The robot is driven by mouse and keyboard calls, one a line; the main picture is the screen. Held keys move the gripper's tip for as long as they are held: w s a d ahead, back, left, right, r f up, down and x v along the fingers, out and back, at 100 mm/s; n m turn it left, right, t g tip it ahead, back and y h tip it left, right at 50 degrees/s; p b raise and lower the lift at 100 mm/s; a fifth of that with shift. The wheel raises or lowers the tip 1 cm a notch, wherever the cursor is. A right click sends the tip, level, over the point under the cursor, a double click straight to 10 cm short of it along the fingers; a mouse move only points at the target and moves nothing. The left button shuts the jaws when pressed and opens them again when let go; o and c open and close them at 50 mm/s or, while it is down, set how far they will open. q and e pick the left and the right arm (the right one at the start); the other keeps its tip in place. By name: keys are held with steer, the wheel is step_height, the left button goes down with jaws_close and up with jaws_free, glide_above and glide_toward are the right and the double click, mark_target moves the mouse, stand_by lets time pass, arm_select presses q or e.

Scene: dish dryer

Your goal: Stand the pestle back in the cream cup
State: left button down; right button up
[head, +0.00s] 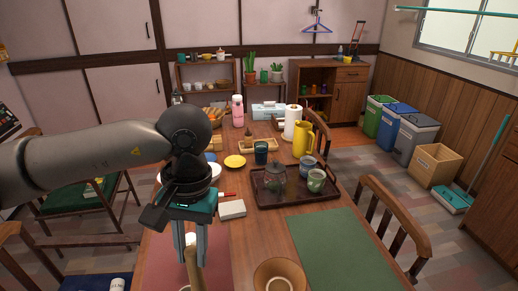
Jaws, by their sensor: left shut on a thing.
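My left gripper (192,256) points down over the near left part of the table, above a pinkish-red mat (218,268). It is shut on the pestle (194,274), a pale tan stick whose upper end shows between the fingers. The pestle's lower end is cut off by the bottom edge of the picture. I cannot make out the cream cup for certain; it may be out of view or behind my arm. My right gripper is not in view.
A tan bowl (280,276) stands right of the pestle, by a green mat (335,250). A dark tray (327,196) holds a glass teapot (275,178) and two cups. A yellow pitcher (303,139) and paper roll (291,121) stand behind. The green mat is bare.

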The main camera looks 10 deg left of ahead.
arm_select(q)
steer(key=shift+w+a+r+n, duration=0.15)
steer(key=shift+w+r+n, duration=0.2)
steer(key=shift+n, duration=0.35)
steer(key=w+a+r+n+h+p, duration=0.3)
steer(key=a+n, duration=0.3)
steer(key=n, duration=0.5)
steer(key=w+a+x, duration=0.1)
steer(key=x, duration=0.8)
steer(key=w+a+f+b+x, duration=0.1)
steer(key=a+x, duration=0.1)
steer(key=x, duration=0.8)
steer(key=shift+w+a+t+b, duration=0.3)
steer(key=shift+w+a, duration=0.2)
steer(key=shift+f, duration=0.15)
steer(key=c, duration=0.7)
jaws_free()
steer(key=shift+o, duration=0.2)
